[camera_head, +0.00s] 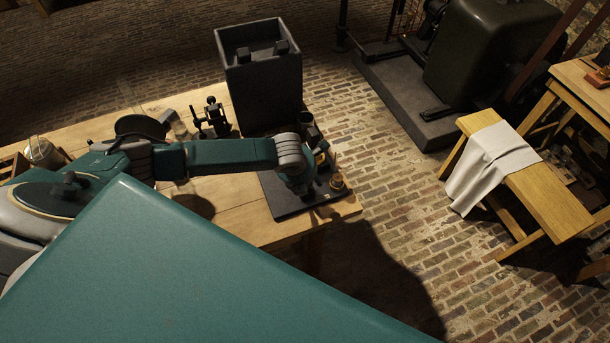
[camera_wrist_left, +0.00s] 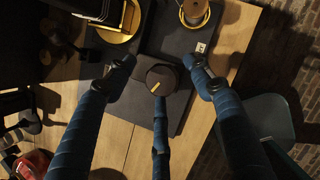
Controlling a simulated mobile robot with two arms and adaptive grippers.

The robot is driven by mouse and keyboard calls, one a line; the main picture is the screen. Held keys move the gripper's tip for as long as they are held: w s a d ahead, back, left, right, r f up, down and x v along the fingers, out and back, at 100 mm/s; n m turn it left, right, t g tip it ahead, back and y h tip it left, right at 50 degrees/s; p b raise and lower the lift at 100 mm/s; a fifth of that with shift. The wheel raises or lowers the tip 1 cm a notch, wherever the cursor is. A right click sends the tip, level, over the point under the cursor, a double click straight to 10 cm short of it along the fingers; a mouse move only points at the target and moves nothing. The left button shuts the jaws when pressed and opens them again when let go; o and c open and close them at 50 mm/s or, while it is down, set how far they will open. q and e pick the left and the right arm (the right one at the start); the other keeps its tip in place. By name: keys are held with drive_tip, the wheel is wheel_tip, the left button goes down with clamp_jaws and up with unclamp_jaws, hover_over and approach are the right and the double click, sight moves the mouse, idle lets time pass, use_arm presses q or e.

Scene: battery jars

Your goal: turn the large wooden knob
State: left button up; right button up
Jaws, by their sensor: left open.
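The large knob (camera_wrist_left: 161,77) is dark and round with a small yellow mark on its face. It sits on a dark base board (camera_wrist_left: 178,42) in the left wrist view. My left gripper (camera_wrist_left: 161,68) is open, with its blue fingers spread around the knob and one finger below it. I cannot tell whether any finger touches it. In the head view my left gripper (camera_head: 302,182) is over the board (camera_head: 285,207) at the table's right end, and the knob is hidden there. My right gripper is not in view.
Brass parts (camera_wrist_left: 125,22) and a copper-coloured coil (camera_wrist_left: 194,12) stand beyond the knob on the board. A tall dark open box (camera_head: 262,92) stands behind my gripper on the wooden table (camera_head: 235,190). Brick floor lies past the table's right edge.

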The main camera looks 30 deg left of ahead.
use_arm(q)
drive_tip(key=v, duration=1.2)
drive_tip(key=shift+w, duration=0.1)
